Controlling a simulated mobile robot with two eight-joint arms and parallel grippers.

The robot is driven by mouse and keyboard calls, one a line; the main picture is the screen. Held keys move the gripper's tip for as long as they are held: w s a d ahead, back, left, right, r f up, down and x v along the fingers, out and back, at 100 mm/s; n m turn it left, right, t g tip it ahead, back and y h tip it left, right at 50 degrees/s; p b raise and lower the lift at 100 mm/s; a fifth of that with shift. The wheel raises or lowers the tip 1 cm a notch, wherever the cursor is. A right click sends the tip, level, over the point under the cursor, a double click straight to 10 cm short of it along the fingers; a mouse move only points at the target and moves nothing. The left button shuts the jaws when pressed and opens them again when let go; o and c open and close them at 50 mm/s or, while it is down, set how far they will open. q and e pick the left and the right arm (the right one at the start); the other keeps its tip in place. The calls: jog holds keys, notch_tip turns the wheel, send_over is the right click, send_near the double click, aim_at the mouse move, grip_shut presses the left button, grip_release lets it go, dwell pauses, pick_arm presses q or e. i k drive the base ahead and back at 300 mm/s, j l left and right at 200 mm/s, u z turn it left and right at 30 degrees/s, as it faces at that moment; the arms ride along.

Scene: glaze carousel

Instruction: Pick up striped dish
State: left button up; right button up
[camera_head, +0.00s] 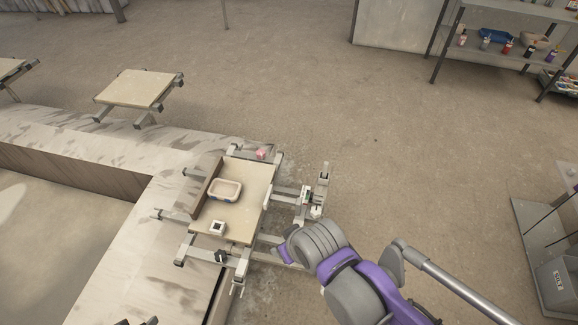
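A shallow rectangular dish (225,189) with rounded corners, pale with a darker band along its side, sits upright on a beige board (253,192). The stripes are too small to make out clearly. My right arm comes in from the lower right, purple and grey, and ends just right of the board's near corner, apart from the dish. Nothing touches the dish from above.
A small white square piece with a dark centre (218,227) lies on the board near the dish. A pink block (262,153) sits at the board's far edge. Metal bars and a bracket (312,202) stand to its right. Another board (135,88) and a shelf (500,50) are farther off.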

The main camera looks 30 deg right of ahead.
aim_at(229, 190)
jog(key=k+l+z, duration=0.1)
jog(key=z, duration=0.25)
jog(key=l+z, duration=0.2)
jog(key=z, duration=0.15)
jog(key=k+l+z, duration=0.15)
jog(key=z, duration=0.2)
